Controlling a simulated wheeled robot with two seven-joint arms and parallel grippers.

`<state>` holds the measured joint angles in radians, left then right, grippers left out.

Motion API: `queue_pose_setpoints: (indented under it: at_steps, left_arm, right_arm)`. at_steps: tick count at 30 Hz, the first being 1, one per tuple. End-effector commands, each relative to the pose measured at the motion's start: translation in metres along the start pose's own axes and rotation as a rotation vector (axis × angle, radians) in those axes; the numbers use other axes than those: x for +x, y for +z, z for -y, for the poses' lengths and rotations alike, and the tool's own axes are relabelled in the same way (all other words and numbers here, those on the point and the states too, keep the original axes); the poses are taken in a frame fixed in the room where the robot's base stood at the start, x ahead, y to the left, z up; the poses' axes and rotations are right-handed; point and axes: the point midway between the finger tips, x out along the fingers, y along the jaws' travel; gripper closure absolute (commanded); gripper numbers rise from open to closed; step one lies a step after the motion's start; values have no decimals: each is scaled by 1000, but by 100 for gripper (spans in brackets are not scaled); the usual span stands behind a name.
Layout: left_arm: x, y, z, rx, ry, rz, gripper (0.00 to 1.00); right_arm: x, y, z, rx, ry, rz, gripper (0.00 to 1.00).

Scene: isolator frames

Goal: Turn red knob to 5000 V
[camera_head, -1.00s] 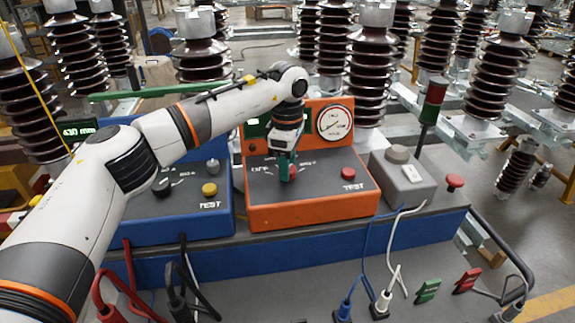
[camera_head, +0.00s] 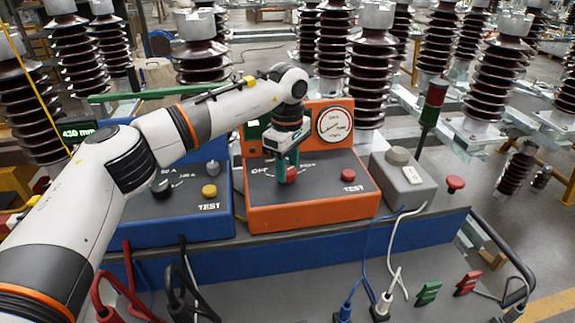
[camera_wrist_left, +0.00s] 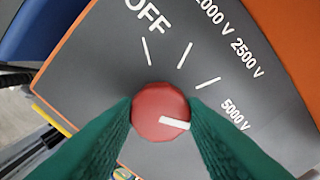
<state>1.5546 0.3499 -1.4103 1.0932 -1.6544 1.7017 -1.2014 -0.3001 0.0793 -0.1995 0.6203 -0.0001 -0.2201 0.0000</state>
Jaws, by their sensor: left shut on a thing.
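The red knob (camera_wrist_left: 158,112) sits on the dark sloped face of the orange test box (camera_head: 262,212). My left gripper (camera_head: 287,175) reaches down over it from above. In the left wrist view its green fingers (camera_wrist_left: 160,118) are shut on opposite sides of the knob. The knob's white pointer (camera_wrist_left: 175,124) points right and slightly down, to just below the direction of the 5000 V label (camera_wrist_left: 235,115). Tick marks show for OFF and two further positions. The tick by 5000 V is not visible, with the right finger near there. My right gripper is not in view.
A round gauge (camera_head: 335,124) stands at the back of the orange box, and a red button (camera_head: 348,175) is right of the knob. A blue box (camera_head: 160,228) is to the left, a grey box (camera_head: 411,190) to the right. Cables and plugs lie in front.

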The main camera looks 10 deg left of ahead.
Motion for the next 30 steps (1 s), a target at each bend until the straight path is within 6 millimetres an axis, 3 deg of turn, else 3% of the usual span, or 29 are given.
queue_pose_setpoints:
  at_steps: [2, 3, 6, 18, 30]
  left_arm:
    - [-4, 1, 1, 0, -8, 2, 86]
    - [-4, 1, 1, 0, -8, 2, 58]
    - [-3, 1, 1, 0, -6, 2, 42]
    - [-8, 0, 1, -1, -4, 2, 41]
    - [-87, 0, 1, -1, -7, 2, 41]
  right_arm:
    - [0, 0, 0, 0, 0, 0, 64]
    - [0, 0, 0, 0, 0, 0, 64]
    - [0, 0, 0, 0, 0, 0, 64]
    - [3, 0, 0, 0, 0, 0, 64]
    - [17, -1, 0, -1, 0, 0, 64]
